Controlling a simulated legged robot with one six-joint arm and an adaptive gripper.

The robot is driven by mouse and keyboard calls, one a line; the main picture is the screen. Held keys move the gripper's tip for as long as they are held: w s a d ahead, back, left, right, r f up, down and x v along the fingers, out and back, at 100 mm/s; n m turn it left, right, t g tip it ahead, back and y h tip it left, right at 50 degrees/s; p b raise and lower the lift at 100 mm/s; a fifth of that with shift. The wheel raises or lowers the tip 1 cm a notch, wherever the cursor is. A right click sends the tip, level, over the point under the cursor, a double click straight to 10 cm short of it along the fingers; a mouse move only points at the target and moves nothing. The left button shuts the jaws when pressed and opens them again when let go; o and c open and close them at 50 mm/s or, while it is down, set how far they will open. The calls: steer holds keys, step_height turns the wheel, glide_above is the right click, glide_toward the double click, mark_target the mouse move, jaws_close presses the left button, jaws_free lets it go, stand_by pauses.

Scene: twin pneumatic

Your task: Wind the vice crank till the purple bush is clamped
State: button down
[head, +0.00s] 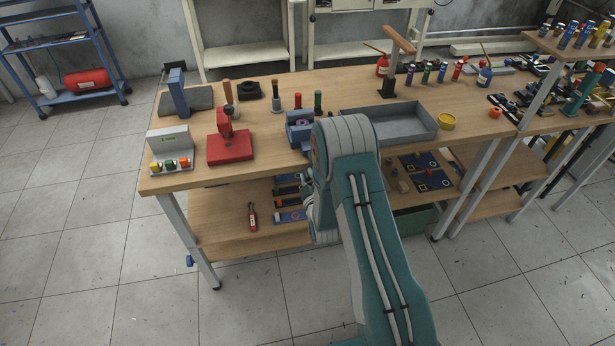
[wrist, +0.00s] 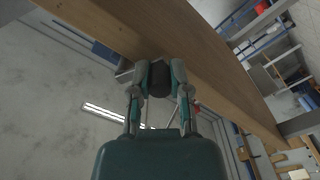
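The blue vice (head: 299,132) stands at the front edge of the bench, left of my arm in the head view. A small purplish piece, likely the bush (head: 296,117), sits at its top; whether the jaws touch it is too small to tell. In the wrist view my gripper (wrist: 160,82) has its two fingers on either side of a dark grey cylindrical knob (wrist: 160,78), which looks like the crank's handle, and they appear to touch it. A pale metal bar, perhaps the crank arm, shows beside the left finger. My arm hides most of the gripper and the crank in the head view.
The wooden bench edge (wrist: 220,68) is close above the gripper. On the bench stand a red block fixture (head: 230,147), a grey panel with coloured buttons (head: 168,143), upright coloured-handled tools and a grey tray (head: 405,135). A lower shelf (head: 225,227) holds parts below.

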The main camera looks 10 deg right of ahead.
mark_target(298, 165)
steer(key=shift+a+m, duration=0.2)
steer(key=shift+m, duration=0.1)
